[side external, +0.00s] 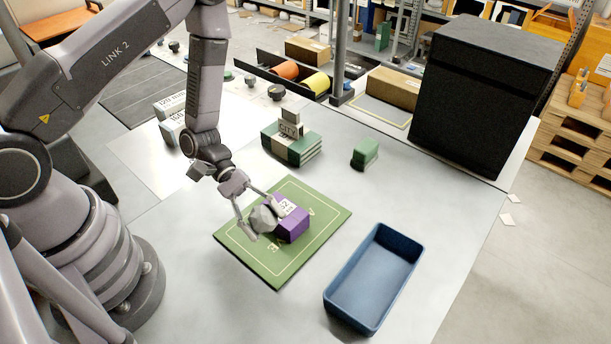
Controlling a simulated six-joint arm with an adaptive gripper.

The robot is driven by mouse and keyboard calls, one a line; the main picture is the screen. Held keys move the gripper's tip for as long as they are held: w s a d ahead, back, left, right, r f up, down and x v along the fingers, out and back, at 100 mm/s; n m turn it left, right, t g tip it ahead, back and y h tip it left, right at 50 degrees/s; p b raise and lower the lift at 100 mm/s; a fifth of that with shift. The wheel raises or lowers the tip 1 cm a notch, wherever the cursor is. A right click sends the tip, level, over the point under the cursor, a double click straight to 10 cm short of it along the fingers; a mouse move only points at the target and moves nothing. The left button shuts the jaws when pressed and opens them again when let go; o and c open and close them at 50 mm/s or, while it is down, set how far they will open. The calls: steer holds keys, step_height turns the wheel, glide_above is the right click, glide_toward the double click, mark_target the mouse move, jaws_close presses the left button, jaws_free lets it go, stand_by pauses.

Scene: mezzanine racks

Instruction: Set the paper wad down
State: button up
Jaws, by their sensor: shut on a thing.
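The paper wad (263,219) is a grey, crumpled, faceted lump. My gripper (259,214) is shut on it, with a finger on either side. The wad is over the green mat (297,265), just left of a purple box (293,228) with a white label that sits on the mat. The wad overlaps the box's left side in this view. I cannot tell whether the wad touches the mat or the box.
An empty blue tray (395,245) stands right of the mat. Behind are a green block (365,154), green books (291,148) with a small grey block on top, and a large black cabinet (480,95). Bare table lies between mat and tray.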

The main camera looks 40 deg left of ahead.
steer(key=w+a+n+t, duration=0.4)
steer(key=a+t, duration=0.1)
steer(key=a, duration=0.7)
steer(key=n+t+y, duration=0.2)
steer(key=n+t, duration=0.1)
glide_above(213, 192)
steer(key=d, duration=0.1)
steer(key=f, duration=0.1)
steer(key=shift+n+t, duration=0.3)
steer(key=shift+t, duration=0.1)
steer(key=f, duration=0.5)
steer(key=a+f, duration=0.1)
steer(key=f, duration=0.2)
steer(key=shift+f, duration=0.1)
steer(key=o, duration=0.8)
steer(key=shift+f, duration=0.1)
steer(key=shift+o, duration=0.2)
